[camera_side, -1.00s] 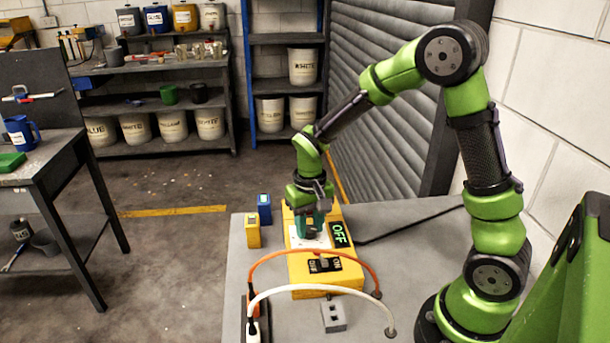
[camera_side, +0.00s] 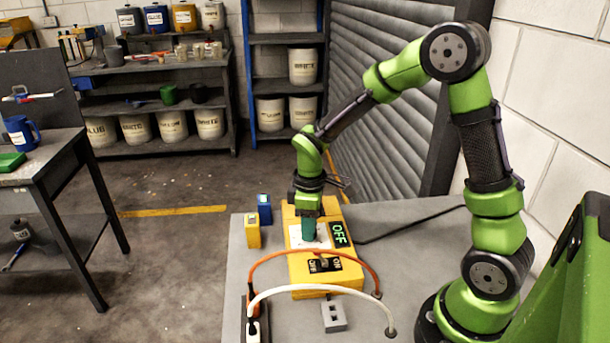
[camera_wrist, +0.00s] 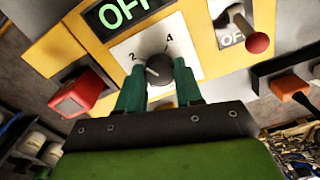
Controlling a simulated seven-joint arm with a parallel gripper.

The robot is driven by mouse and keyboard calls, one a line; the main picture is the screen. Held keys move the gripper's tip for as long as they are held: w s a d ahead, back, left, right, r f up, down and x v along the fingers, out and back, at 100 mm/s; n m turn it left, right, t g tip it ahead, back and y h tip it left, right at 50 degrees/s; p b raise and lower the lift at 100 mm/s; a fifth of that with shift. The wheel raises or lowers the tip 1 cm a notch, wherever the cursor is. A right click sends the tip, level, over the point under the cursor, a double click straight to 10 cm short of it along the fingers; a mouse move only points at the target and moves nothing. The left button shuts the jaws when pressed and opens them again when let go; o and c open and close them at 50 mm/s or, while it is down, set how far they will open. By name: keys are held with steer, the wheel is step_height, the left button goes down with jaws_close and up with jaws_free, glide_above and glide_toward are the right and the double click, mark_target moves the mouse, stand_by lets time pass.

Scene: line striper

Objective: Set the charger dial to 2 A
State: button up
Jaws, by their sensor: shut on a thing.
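The yellow charger (camera_side: 345,277) lies on the grey bench. Its green display (camera_side: 338,234) reads OFF. In the wrist view the dark round dial (camera_wrist: 158,68) sits on a white plate (camera_wrist: 127,47) marked 2 and 4. A small light mark shows on the dial, but I cannot tell exactly where it points. My gripper (camera_wrist: 158,76) is shut on the dial, with one teal finger on each side. In the side view my gripper (camera_side: 308,234) points down at the plate and hides the dial.
A toggle switch (camera_side: 325,264) with OFF and ON labels sits on the charger's near end. Orange (camera_side: 318,254) and white (camera_side: 320,289) cables arch close by. Yellow (camera_side: 252,231) and blue (camera_side: 264,209) blocks stand left of the charger.

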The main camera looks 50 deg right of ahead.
steer(key=shift+n, duration=1.5)
steer(key=o, duration=1)
steer(key=shift+o, duration=0.2)
step_height(320, 180, up, 17)
